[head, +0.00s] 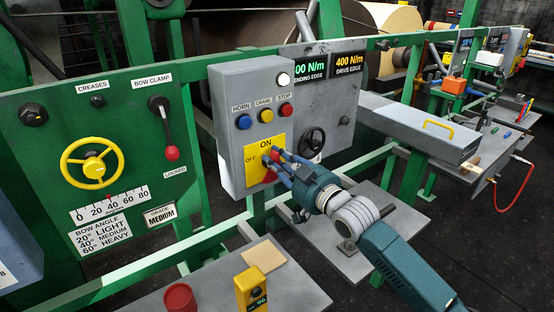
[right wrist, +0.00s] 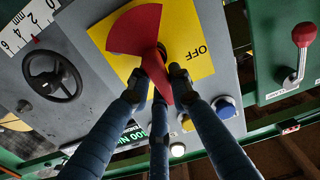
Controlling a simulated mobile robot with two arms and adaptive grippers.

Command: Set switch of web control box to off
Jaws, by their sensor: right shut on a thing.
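The grey web control box (head: 233,100) stands at the centre of the head view. Its yellow plate (head: 257,150) reads ON at the top and OFF at the left. The plate also shows in the right wrist view (right wrist: 205,65), turned round, with OFF at the right. The red switch handle (right wrist: 135,30) has a broad fan-shaped part and a narrower part between my fingers. My right gripper (head: 272,160) is shut on that handle; its fingers in the right wrist view (right wrist: 158,82) cover part of it. My left gripper is not in view.
Blue (head: 243,122), yellow (head: 266,115) and red (head: 286,109) buttons sit above the plate. A black handwheel (head: 312,142) is to its right. A green panel with a yellow wheel (head: 92,165) and a red-knobbed lever (head: 171,152) stands left. A low shelf holds a yellow device (head: 250,288).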

